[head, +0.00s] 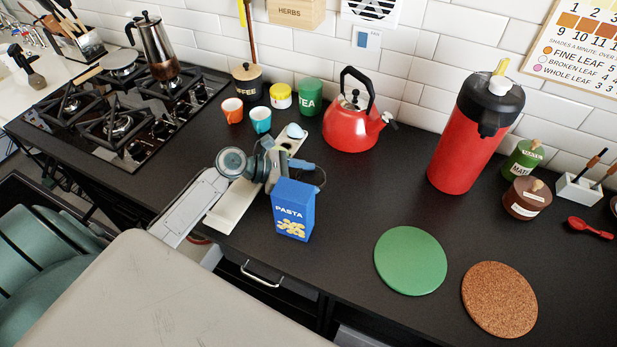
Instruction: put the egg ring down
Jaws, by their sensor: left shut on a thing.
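My left gripper (275,166) reaches in from the left over the worktop, just behind the blue pasta box (292,211). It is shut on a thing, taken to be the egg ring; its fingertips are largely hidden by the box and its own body. I cannot make out the egg ring clearly. A thin dark curve shows right of the gripper, but I cannot tell whether it is the ring or a cable. My right gripper is not in view.
A long white tray (228,212) lies beneath the arm. Orange (232,109) and teal (261,119) cups, a red kettle (349,130) and the gas hob (125,118) stand behind. A green round mat (410,260) and cork mat (499,299) lie bare. The centre-right worktop is clear.

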